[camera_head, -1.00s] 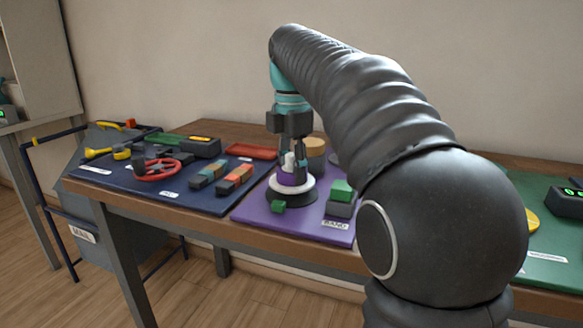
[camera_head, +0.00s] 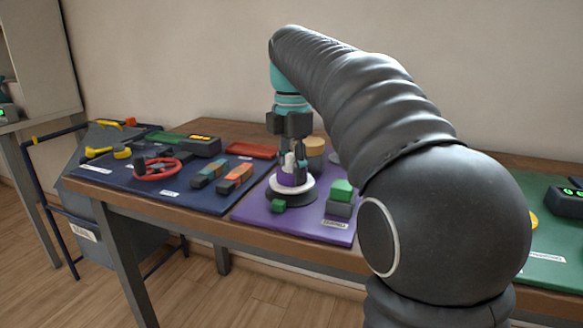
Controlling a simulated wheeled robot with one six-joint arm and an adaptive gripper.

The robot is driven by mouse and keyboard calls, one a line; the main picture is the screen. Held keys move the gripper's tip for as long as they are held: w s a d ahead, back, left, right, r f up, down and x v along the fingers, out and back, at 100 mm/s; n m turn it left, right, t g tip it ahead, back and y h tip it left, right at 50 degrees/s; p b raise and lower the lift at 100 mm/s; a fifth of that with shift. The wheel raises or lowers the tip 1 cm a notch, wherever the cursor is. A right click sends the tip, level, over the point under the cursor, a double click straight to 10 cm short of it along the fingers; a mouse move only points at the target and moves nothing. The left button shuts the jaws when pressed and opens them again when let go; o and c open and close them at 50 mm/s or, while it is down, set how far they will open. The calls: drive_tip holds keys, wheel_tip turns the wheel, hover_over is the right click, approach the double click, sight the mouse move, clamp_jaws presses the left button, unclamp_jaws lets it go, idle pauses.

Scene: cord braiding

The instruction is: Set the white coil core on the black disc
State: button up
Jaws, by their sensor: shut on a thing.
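The white coil core (camera_head: 301,186) stands upright over the purple mat, with a wide white flange at its foot, a purple band above it and a white top. The black disc (camera_head: 308,197) is directly under the flange, on the purple mat. The flange looks to be on the disc or very close above it; I cannot tell whether they touch. My gripper (camera_head: 289,164) points down from above and is shut on the upper part of the coil core. Its fingers hide part of the core's top.
A green block (camera_head: 278,206) is at the disc's front left. A grey block with a green top (camera_head: 341,192) stands to the right. A tan round piece (camera_head: 316,152) is behind. A blue mat (camera_head: 205,205) with a red wheel (camera_head: 157,170) lies left.

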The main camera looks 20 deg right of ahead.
drive_tip(key=shift+f, duration=0.5)
drive_tip(key=shift+f+b, duration=0.3)
drive_tip(key=shift+f, duration=0.15)
drive_tip(key=o, duration=1.1)
drive_tip(key=shift+o, duration=0.2)
drive_tip(key=shift+r, duration=0.15)
wheel_tip(320, 180, up, 3)
drive_tip(key=p, duration=0.3)
drive_tip(key=shift+r, duration=2.4)
